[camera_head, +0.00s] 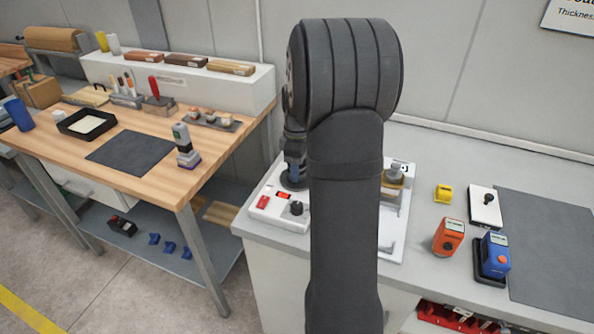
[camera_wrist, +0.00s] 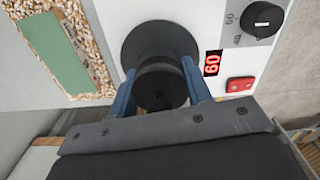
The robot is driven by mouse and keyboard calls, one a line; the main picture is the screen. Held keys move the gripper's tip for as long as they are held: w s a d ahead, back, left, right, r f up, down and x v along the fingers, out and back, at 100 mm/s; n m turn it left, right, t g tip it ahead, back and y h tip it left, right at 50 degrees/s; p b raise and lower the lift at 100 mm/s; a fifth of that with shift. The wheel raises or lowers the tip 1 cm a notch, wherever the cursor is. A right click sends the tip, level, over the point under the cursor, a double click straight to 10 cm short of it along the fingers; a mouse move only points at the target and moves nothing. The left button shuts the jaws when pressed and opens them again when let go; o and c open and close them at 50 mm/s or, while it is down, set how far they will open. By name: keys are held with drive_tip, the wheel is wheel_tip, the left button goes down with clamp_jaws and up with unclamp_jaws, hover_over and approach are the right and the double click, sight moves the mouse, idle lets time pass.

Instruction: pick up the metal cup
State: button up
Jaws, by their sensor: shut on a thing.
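A dark, round cup-like thing (camera_wrist: 160,88), which I take for the metal cup, sits between the blue fingers of my gripper (camera_wrist: 158,72) in the wrist view. My gripper is shut on its sides. Behind it is a wider black disc (camera_wrist: 150,37) on the white machine; I cannot tell whether the cup touches it. In the head view my gripper (camera_head: 293,172) is over the left part of the white machine (camera_head: 272,214), and my arm hides much of the area. The cup cannot be made out clearly there.
The machine has a red 60 display (camera_wrist: 212,63), a black knob (camera_wrist: 263,19) and a red button (camera_wrist: 240,84). An orange device (camera_head: 448,237) and a blue device (camera_head: 495,255) stand to the right.

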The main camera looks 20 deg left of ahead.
drive_tip(key=shift+r, duration=0.1)
wheel_tip(320, 180, up, 4)
drive_tip(key=shift+f, duration=0.1)
drive_tip(key=d+r, duration=0.7)
drive_tip(key=d, duration=0.4)
drive_tip(key=w+d+f, duration=0.1)
drive_tip(key=w+f, duration=0.1)
drive_tip(key=w, duration=1.1)
drive_tip(key=a+f, duration=0.2)
drive_tip(key=a, duration=0.1)
drive_tip(key=w+a+f, duration=0.1)
drive_tip(key=a+f, duration=0.1)
drive_tip(key=a, duration=0.2)
drive_tip(key=a+f, duration=0.2)
drive_tip(key=a, duration=0.2)
drive_tip(key=shift+w+f, duration=0.35)
drive_tip(key=shift+a+f, duration=0.15)
drive_tip(key=shift+f, duration=1.95)
drive_tip(key=shift+f, duration=0.1)
